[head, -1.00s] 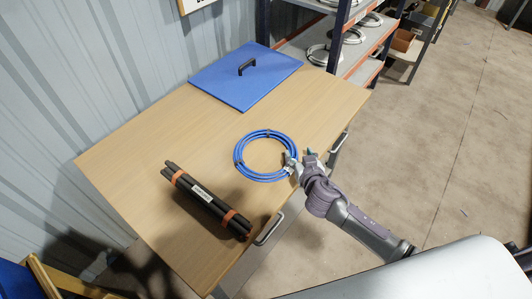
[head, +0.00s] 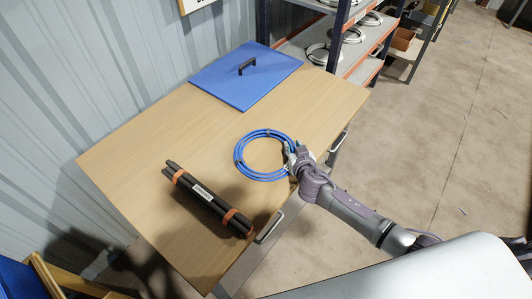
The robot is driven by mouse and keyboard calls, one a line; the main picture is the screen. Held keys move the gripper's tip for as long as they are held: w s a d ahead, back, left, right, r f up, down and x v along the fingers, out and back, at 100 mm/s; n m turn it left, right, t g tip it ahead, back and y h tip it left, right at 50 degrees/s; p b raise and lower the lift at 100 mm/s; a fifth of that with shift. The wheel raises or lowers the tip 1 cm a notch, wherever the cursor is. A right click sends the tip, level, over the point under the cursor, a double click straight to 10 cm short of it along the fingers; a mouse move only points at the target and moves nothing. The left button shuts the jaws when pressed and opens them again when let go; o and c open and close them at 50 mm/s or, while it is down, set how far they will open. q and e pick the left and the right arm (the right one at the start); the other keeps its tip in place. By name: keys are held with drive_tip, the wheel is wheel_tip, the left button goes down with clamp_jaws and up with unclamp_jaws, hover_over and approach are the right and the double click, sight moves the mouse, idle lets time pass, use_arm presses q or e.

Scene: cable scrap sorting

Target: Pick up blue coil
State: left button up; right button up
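The blue coil (head: 242,164) lies flat on the wooden table, near its right front edge. It is a ring of blue cable with dark ties around it. My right gripper (head: 290,158) is at the right side of the coil, with its fingertips over or around the ring there. The fingers are small and partly hidden by the wrist, so I cannot tell whether they are closed on the cable. My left gripper is not in view.
A bundle of black tubes with orange bands (head: 208,199) lies on the table (head: 150,150) left of the coil. A blue lid with a black handle (head: 230,86) lies at the back. A shelf with cable coils (head: 340,45) stands behind. Metal handles (head: 268,230) stick out at the table's edge.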

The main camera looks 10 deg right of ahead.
clamp_jaws()
drive_tip(key=shift+r, duration=0.45)
drive_tip(key=r, duration=0.3)
drive_tip(key=shift+w+d+r, duration=0.1)
drive_tip(key=shift+w+r, duration=0.25)
drive_tip(key=w+d+r+b, duration=0.2)
drive_tip(key=w+r, duration=0.4)
drive_tip(key=w, duration=0.4)
drive_tip(key=shift+w+d+r+b, duration=0.25)
drive_tip(key=shift+d+b, duration=0.05)
drive_tip(key=shift+d, duration=0.5)
